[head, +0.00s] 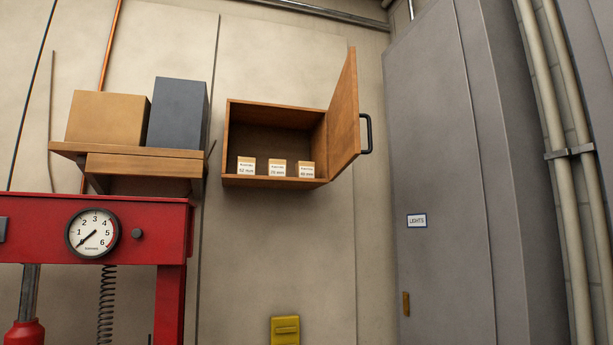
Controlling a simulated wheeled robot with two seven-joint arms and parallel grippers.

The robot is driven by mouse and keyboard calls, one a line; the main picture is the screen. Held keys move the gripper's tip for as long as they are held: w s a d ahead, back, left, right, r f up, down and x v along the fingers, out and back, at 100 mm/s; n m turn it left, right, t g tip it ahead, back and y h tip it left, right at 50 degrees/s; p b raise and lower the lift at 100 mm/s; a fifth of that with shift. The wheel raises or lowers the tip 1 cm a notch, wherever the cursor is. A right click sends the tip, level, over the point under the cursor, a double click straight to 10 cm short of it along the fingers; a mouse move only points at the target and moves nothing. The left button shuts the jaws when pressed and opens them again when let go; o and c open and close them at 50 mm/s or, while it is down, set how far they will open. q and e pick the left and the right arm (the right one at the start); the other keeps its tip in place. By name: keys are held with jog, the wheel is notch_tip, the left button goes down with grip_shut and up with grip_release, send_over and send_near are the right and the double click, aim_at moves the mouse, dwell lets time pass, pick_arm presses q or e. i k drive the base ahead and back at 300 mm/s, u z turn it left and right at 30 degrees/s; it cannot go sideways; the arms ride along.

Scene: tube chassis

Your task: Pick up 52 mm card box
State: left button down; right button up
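The 52 mm card box (246,167) is a small box with a tan top and a white label on its front. It stands in the open wooden wall cabinet (225,140), leftmost of three similar boxes, near the front edge of the cabinet floor. Its label is small but appears to read 52 mm. The middle box (277,168) and the right box (306,170) stand beside it with gaps between them; their labels are hard to read. Neither of my grippers is in view.
The cabinet door (345,110) with its black handle (367,134) stands open on the right. A wooden shelf (150,165) left of the cabinet holds a tan box (106,118) and a grey box (177,112). A red press frame (150,220) with a gauge (92,232) stands lower left.

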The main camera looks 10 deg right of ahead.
aim_at(244, 166)
jog(key=z, duration=0.65)
jog(key=i, duration=1.2)
jog(key=z, duration=0.4)
